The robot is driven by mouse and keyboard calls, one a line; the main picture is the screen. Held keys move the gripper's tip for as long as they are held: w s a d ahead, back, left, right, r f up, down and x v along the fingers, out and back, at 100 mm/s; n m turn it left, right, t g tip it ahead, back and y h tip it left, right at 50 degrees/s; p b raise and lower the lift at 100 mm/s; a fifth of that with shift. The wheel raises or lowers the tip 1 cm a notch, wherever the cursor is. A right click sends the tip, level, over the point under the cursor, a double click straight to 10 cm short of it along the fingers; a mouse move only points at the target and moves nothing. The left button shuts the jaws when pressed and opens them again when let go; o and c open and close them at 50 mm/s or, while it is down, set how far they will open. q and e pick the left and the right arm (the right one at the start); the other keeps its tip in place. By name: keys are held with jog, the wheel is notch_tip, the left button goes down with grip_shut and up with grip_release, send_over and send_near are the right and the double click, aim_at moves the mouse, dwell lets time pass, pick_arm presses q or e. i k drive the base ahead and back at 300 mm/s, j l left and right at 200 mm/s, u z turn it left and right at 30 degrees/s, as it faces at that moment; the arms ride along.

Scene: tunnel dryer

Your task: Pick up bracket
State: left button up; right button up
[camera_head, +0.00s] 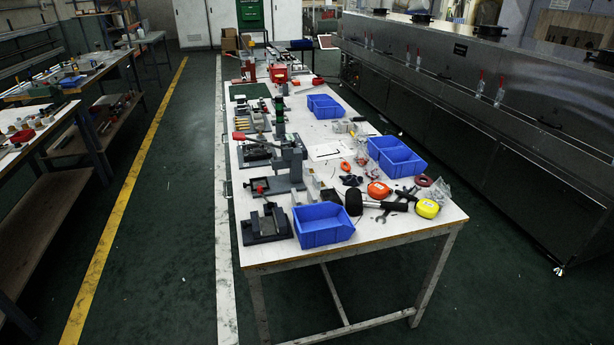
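I cannot tell for certain which thing is the bracket. A small dark angular part (351,180) lies in the middle of the white table (290,260), and its shape is too small to make out. Left of it stand grey metal fixtures, among them an upright press-like one (291,160) and a dark vise-like one (265,222) near the table's left edge. Neither of my grippers shows in this view.
A blue bin (322,226) stands at the near end; more blue bins (397,157) stand farther back. A black mallet (354,202), wrenches and orange (378,190) and yellow (428,208) tape measures lie nearby. A steel machine (480,110) runs along the right.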

aim_at(308, 171)
jog(key=z, duration=2.3)
jog(key=k+j+z, duration=0.15)
jog(key=j, duration=0.15)
jog(key=k+j, duration=0.2)
jog(key=j, duration=0.35)
jog(key=k+j, duration=0.2)
jog(key=j, duration=0.35)
jog(key=k+j, duration=0.15)
jog(key=j, duration=0.4)
jog(key=k+j, duration=0.2)
jog(key=j, duration=0.35)
jog(key=k+j, duration=0.2)
jog(key=j, duration=0.35)
jog(key=k+j, duration=0.2)
jog(key=j, duration=0.35)
jog(key=k+j, duration=0.15)
jog(key=j, duration=0.4)
jog(key=k+j, duration=0.2)
jog(key=j, duration=0.3)
